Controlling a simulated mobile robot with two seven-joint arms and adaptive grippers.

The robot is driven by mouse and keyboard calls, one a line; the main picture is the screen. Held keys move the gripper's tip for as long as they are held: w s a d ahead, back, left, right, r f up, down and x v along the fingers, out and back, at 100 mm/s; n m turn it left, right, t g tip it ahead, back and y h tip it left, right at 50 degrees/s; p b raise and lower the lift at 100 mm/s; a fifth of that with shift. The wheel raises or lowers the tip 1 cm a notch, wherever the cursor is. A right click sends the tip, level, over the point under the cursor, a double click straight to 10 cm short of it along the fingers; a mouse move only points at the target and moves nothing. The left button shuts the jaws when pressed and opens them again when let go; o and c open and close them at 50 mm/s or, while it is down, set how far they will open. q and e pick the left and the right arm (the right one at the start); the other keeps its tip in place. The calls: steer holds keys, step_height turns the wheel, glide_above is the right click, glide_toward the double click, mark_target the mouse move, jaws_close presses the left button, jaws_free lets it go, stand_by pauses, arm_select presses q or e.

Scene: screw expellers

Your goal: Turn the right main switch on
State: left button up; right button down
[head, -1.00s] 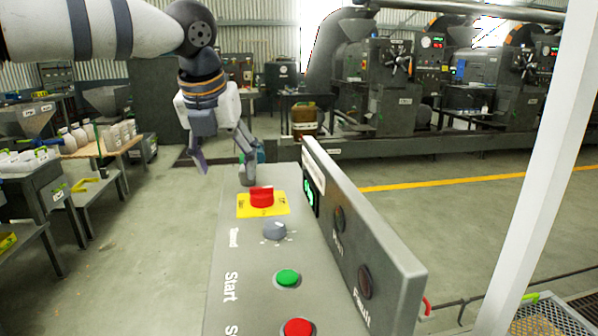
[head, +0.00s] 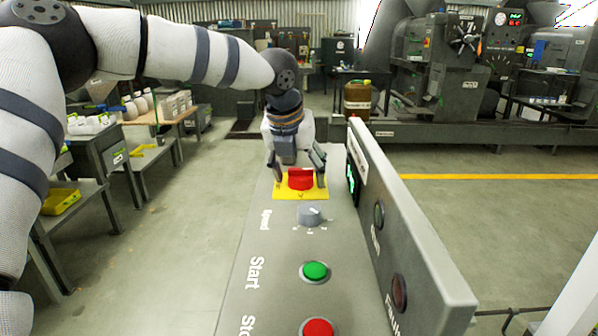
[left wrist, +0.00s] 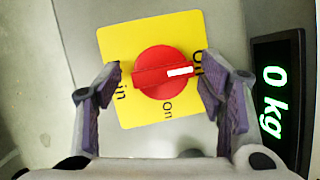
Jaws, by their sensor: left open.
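The main switch is a red rotary knob (head: 301,179) on a yellow plate (head: 287,193), at the far end of the grey control panel. In the left wrist view the red knob (left wrist: 160,73) has a white mark pointing right, towards lettering partly covered by a finger; "On" is printed below the knob. My left gripper (head: 300,172) is open over the switch. In the left wrist view its fingers (left wrist: 160,90) stand on either side of the knob, with gaps between them and the knob. My right gripper is not in view.
The panel also carries a grey speed dial (head: 311,215), a green start button (head: 315,271) and a red stop button (head: 318,328). An upright plate (head: 405,235) with indicator lamps rises along its right side. A display (left wrist: 276,92) reads 0 kg.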

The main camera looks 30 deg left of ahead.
arm_select(q)
steer(key=shift+c, duration=0.3)
steer(key=c, duration=1.1)
steer(key=shift+o, duration=0.2)
